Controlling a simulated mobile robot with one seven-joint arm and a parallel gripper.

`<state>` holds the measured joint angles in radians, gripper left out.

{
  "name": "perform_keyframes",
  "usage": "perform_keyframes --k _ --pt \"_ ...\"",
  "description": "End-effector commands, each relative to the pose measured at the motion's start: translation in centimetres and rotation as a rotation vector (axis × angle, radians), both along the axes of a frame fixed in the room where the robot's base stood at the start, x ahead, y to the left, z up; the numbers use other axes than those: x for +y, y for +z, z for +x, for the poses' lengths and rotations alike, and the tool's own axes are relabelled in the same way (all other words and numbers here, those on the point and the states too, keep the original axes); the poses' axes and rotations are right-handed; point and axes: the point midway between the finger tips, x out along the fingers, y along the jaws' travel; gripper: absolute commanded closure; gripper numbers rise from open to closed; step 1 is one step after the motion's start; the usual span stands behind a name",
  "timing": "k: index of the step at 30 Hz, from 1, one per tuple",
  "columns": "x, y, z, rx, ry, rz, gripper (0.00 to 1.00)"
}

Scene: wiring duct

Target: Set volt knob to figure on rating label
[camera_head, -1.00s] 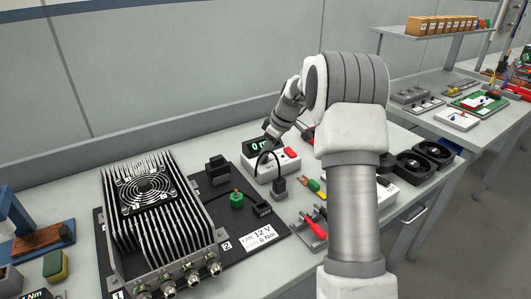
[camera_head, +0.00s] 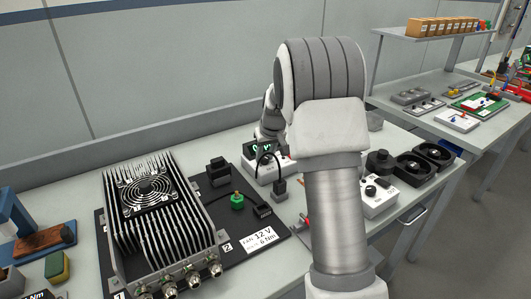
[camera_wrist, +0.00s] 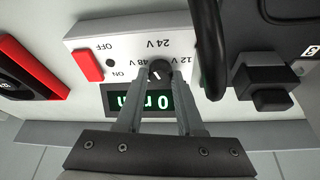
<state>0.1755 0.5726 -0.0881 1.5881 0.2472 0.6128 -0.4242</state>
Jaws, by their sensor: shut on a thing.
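The white supply box (camera_head: 262,172) stands at the back middle of the bench, partly covered by my arm in the head view. In the wrist view its face (camera_wrist: 120,42) shows 12 V, 24 V and 48 V marks around the black volt knob (camera_wrist: 160,70). My gripper (camera_wrist: 160,78) is shut on this knob, one finger on each side. A small white mark shows on the knob, but I cannot tell for sure which figure it points to. The rating label (camera_head: 259,241) on the black board reads FAN 12 V, with 6 Nm below.
A red switch (camera_wrist: 87,65) with OFF and ON marks sits beside the knob. A lit green display (camera_wrist: 150,101) is close to my fingers. A black cable (camera_wrist: 210,45) and plug (camera_wrist: 268,85) are near. A finned unit (camera_head: 155,215) stands left.

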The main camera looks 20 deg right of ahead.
Motion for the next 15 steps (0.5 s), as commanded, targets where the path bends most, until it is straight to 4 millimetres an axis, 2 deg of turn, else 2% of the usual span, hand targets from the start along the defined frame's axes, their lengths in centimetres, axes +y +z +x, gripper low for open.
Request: perform_keyframes --k 15 --pt "0.45 0.39 0.12 0.001 -0.487 -0.004 1.00"
